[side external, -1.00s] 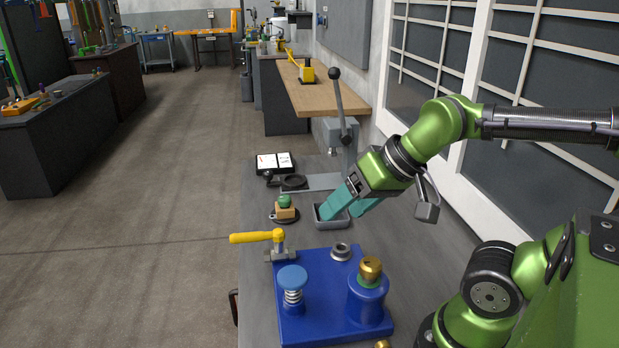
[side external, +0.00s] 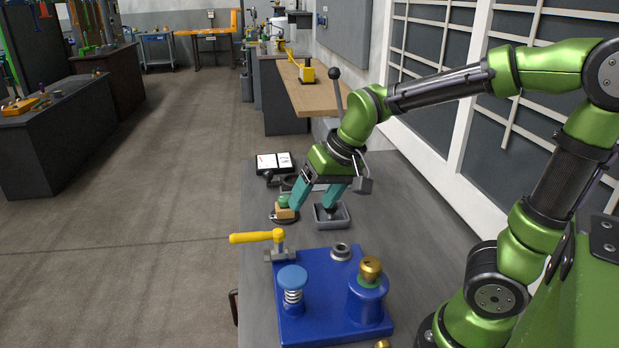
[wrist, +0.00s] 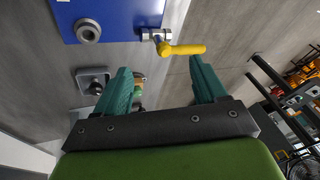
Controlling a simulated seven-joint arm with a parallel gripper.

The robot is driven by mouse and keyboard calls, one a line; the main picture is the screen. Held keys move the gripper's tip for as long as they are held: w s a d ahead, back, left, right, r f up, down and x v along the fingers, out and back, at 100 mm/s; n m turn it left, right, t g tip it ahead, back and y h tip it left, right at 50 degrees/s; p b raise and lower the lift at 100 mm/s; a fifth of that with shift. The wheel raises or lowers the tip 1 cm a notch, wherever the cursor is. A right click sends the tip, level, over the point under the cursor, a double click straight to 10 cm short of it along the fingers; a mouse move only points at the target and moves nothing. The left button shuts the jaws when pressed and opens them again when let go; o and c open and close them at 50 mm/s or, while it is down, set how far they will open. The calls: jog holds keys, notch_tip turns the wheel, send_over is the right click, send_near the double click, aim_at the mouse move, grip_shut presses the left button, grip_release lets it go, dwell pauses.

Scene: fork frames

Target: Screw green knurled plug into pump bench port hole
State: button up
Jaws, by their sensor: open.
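The green knurled plug (side external: 284,200) stands upright in a tan block on a round dark base. In the wrist view the plug (wrist: 138,80) is partly hidden behind the left finger. My gripper (side external: 312,207) is open and empty, with teal fingers pointing down. In the side view one finger is close beside the plug and the other is over the grey tray; I cannot tell if the near finger touches the plug. The blue pump bench (side external: 320,318) lies nearer the camera. A grey ringed port (side external: 341,251) is at its far edge and also shows in the wrist view (wrist: 88,31).
The small grey tray (side external: 332,222) is right of the plug's block. A yellow-handled lever (side external: 258,237), a blue spring-loaded knob (side external: 292,278) and a brass-topped post (side external: 371,270) rise from the bench. A lever press (side external: 337,95) stands behind.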

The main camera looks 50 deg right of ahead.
jog(key=w+d+f+m+h, duration=0.1)
jog(key=w+d+f+h, duration=0.2)
jog(key=w+d, duration=0.55)
jog(key=h, duration=0.2)
send_near(284, 198)
jog(key=shift+m, duration=0.4)
jog(key=x, duration=0.9)
jog(key=shift+d+f, duration=0.1)
jog(key=shift+d, duration=0.05)
jog(key=c, duration=1.2)
